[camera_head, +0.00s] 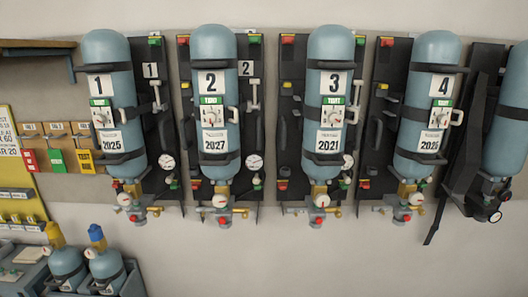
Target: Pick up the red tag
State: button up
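The red tag (29,161) hangs at the far left of the head view. It is small, with markings too small to read. Next to it on the right hang a green tag (56,162) and a yellow tag (84,163). They hang from a tan wooden rack (67,143) with small white labels above them. The red tag hangs by itself and nothing covers it. My gripper is not in view.
Several blue-grey cylinders, such as number 1 (108,85), hang on dark wall plates right of the tags. A yellow-edged board (20,181) is by the tags. Two smaller cylinders (68,264) stand below. A shelf (35,43) juts out above.

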aim_at(28, 155)
jog(key=u, duration=1.7)
jog(key=i, duration=0.25)
jog(key=j+u, duration=0.05)
